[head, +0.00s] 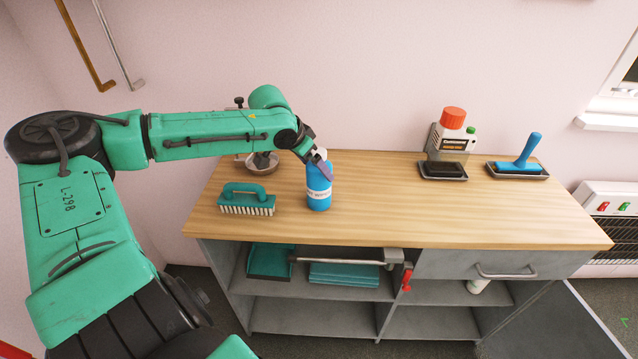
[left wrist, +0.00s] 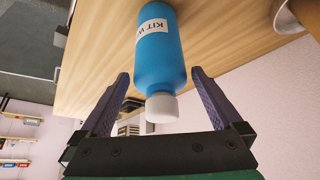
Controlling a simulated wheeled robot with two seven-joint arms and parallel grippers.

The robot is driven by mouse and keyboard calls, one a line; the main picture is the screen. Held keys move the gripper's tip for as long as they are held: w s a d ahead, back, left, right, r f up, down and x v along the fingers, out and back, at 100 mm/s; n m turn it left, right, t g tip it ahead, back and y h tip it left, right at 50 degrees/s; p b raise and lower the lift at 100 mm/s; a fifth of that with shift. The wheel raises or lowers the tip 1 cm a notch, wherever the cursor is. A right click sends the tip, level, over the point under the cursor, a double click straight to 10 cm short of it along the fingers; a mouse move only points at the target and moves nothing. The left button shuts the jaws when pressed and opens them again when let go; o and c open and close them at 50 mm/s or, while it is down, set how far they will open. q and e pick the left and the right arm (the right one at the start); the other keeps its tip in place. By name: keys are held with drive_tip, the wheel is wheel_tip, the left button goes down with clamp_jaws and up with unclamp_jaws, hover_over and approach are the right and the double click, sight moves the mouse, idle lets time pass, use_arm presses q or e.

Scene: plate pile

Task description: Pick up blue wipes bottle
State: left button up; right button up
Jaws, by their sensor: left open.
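The blue wipes bottle (head: 318,188) stands upright on the wooden counter, with a white label and a white cap. In the left wrist view the bottle (left wrist: 160,58) shows its cap between the two fingers. My left gripper (head: 318,168) is at the top of the bottle, coming from the left. In the left wrist view my left gripper (left wrist: 158,85) is open, with a finger on each side of the bottle's cap and upper body and visible gaps. My right gripper is not in view.
A green brush (head: 246,199) and a round bowl (head: 262,164) are left of the bottle. The counter (head: 400,215) between is clear.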

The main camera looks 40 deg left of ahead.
use_arm(q)
drive_tip(key=shift+x, duration=1.15)
drive_tip(key=shift+w+f, duration=0.25)
drive_tip(key=shift+f, duration=0.1)
